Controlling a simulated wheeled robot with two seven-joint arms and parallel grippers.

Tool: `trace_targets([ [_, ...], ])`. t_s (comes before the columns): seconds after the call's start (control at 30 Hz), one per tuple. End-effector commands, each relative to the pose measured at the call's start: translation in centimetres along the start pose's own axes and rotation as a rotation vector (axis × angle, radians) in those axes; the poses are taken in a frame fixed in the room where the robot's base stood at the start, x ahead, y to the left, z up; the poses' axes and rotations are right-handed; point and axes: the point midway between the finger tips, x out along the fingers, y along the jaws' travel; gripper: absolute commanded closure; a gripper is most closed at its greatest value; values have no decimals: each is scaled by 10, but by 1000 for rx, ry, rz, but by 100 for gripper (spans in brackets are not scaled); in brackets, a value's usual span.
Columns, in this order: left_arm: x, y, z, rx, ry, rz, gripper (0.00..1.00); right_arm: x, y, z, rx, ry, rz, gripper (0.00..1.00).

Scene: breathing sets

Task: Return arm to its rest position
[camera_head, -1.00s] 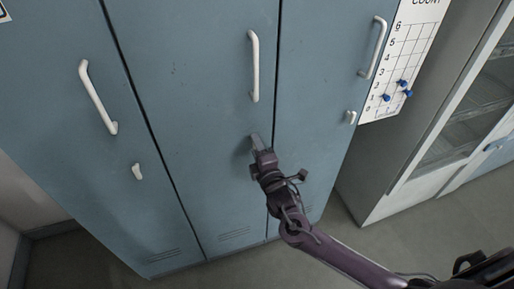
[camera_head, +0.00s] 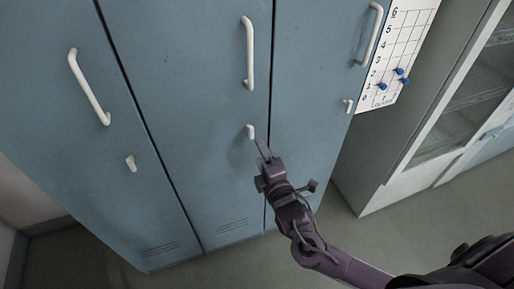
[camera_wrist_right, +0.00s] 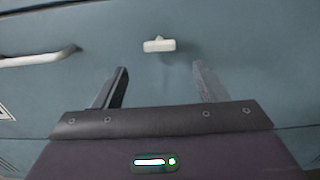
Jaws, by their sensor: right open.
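My right gripper (camera_head: 263,150) is in front of the middle blue locker door (camera_head: 190,90), just below its small white latch knob (camera_head: 250,131). In the right wrist view, its two dark fingers (camera_wrist_right: 160,85) stand apart with nothing between them. The knob also shows there (camera_wrist_right: 159,44), beyond the fingertips and apart from them. My right arm reaches in from the lower right in the head view. My left gripper is not in view.
The locker doors look closed. Each has a long white handle, the middle one (camera_head: 248,54) above the knob. A chart with blue pegs (camera_head: 400,55) hangs at the right. A glass-door cabinet (camera_head: 455,110) stands beyond it. Floor (camera_head: 330,235) shows below the lockers.

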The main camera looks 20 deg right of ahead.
Motion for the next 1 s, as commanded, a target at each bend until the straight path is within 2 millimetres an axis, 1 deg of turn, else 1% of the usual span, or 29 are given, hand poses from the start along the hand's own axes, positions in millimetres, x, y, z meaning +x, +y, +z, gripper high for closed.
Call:
trace_targets([
  [0.13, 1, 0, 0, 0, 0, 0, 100, -6, 0, 0, -1, 1, 0, 35],
  [0.57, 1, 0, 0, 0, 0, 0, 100, -6, 0, 0, 0, 0, 0, 35],
  [0.63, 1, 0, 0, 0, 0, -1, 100, -6, -4, 1, 5, -2, -9, 35],
  [0.67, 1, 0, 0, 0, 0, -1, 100, -5, -10, 2, 10, -4, -19, 35],
  [0.77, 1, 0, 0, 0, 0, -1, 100, -4, -45, 10, 53, -19, -86, 35],
  [0.87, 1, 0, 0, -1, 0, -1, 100, -8, -107, 25, 136, -54, -207, 35],
  [0.9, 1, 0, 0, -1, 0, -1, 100, -14, -137, 32, 181, -75, -265, 35],
  [0.97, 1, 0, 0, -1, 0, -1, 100, -25, -181, 42, 253, -114, -352, 35],
  [1.0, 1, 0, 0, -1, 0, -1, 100, -36, -209, 49, 301, -143, -410, 35],
])
